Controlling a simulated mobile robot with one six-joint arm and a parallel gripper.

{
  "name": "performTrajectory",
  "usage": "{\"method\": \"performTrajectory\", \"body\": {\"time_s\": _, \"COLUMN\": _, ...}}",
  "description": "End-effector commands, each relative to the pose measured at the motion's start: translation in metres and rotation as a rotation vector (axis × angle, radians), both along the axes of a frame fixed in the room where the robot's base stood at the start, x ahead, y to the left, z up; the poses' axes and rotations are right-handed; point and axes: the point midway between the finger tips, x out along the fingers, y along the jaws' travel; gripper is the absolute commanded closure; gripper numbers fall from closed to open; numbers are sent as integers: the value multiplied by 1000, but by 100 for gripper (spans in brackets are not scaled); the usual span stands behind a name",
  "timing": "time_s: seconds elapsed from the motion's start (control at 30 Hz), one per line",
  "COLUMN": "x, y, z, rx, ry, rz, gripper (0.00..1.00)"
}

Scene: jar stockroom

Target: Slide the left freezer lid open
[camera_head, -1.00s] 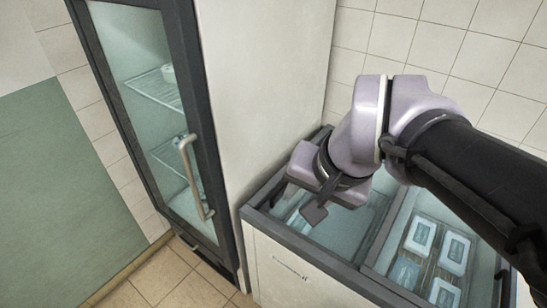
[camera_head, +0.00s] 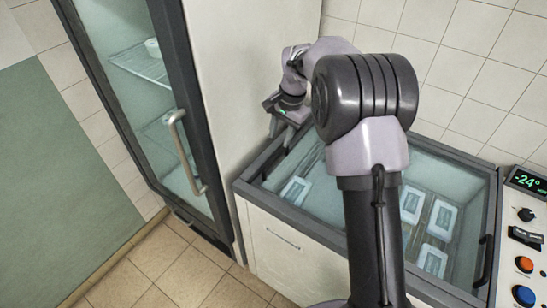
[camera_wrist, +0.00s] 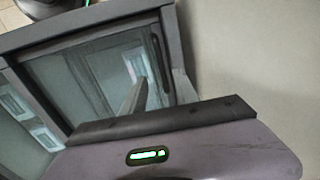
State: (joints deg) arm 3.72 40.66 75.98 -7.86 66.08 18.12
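The chest freezer's left lid (camera_head: 313,172) is a framed glass pane. Its right part is hidden behind my arm in the head view, so I cannot tell there where it ends. My gripper (camera_head: 281,128) is over the lid's left side, close to the tall cabinet, pointing down. The wrist view shows the left lid's glass (camera_wrist: 100,75) and a dark bar handle (camera_wrist: 159,58) along one edge. My gripper (camera_wrist: 159,92) is open there, its two fingers apart, with the handle in line with the gap. I cannot tell whether they touch it.
A tall glass-door cabinet (camera_head: 222,90) stands hard against the freezer's left. The right lid (camera_head: 450,180) has a dark handle (camera_head: 486,260). A control panel (camera_head: 527,235) reads -24°. White packs (camera_head: 438,218) lie under the glass. Tiled wall is behind.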

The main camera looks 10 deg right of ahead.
Motion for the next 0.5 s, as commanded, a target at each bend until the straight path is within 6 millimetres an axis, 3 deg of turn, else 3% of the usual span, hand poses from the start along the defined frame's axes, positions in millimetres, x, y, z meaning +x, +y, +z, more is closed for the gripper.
{"method": "performTrajectory", "body": {"time_s": 0.03, "x": 1, "y": 2, "z": -21, "rx": 0, "ry": 4, "rz": 1, "gripper": 64}}
{"method": "performTrajectory", "body": {"time_s": 0.2, "x": 8, "y": 9, "z": -68, "rx": 0, "ry": 2, "rz": 2, "gripper": 64}}
{"method": "performTrajectory", "body": {"time_s": 0.33, "x": 12, "y": 13, "z": -92, "rx": -1, "ry": 1, "rz": 1, "gripper": 64}}
{"method": "performTrajectory", "body": {"time_s": 0.5, "x": 14, "y": 15, "z": -104, "rx": 0, "ry": 0, "rz": 1, "gripper": 64}}
